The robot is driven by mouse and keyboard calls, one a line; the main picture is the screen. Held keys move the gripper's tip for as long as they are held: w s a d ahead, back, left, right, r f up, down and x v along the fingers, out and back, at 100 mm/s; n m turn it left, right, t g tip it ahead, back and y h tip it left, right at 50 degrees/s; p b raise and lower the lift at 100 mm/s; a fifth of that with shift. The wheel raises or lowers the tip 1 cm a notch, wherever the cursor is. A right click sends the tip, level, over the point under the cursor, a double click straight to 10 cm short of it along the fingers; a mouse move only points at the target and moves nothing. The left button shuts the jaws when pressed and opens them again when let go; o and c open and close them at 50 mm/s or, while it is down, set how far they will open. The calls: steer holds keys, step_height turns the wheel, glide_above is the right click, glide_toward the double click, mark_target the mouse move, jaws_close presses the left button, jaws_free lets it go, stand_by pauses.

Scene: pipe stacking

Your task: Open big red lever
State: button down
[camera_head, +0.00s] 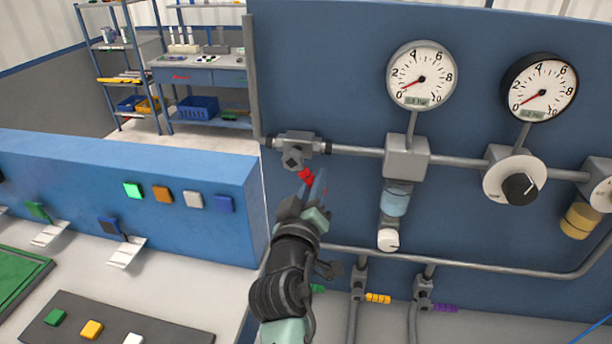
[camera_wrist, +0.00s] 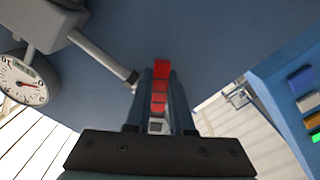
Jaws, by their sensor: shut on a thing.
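The big red lever (camera_head: 305,175) sits on a grey valve (camera_head: 293,158) at the left end of the upper pipe on the blue panel. In the head view the lever points down and slightly right from the valve, and its lower part is hidden by my gripper (camera_head: 316,190). In the wrist view the red lever (camera_wrist: 160,85) lies lengthwise between the two fingers of my gripper (camera_wrist: 161,95). The fingers are shut on it. The valve body is mostly hidden in the wrist view.
Two gauges (camera_head: 421,76) (camera_head: 540,87) stand above the pipe, with a regulator (camera_head: 406,157) right of the valve. A lower pipe (camera_head: 450,262) has small yellow (camera_head: 378,298) and purple (camera_head: 444,308) levers beneath. A blue console (camera_head: 130,185) with coloured buttons stands left.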

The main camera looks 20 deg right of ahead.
steer(key=n+p, duration=0.1)
steer(key=d+r+n+p, duration=0.1)
steer(key=n, duration=0.1)
steer(key=shift+s+r, duration=0.2)
steer(key=shift+s, duration=0.1)
steer(key=n+p, duration=0.1)
steer(key=r+n+p, duration=0.1)
steer(key=shift+s+d+r+n+p, duration=0.1)
steer(key=shift+s+d+n+p, duration=0.1)
steer(key=shift+d+n+p, duration=0.15)
steer(key=r+n+p, duration=0.1)
steer(key=n+p, duration=0.1)
steer(key=n, duration=0.1)
steer(key=shift+s+r+p, duration=0.1)
steer(key=shift+r+p, duration=0.05)
steer(key=shift+p, duration=0.15)
steer(key=shift+r+n+p, duration=0.25)
steer(key=shift+n+p, duration=0.35)
steer(key=shift+n, duration=0.05)
steer(key=c, duration=0.8)
jaws_free()
steer(key=shift+r, duration=0.1)
steer(key=shift+s, duration=0.1)
steer(key=shift+b+v, duration=2)
steer(key=shift+v, duration=4.4)
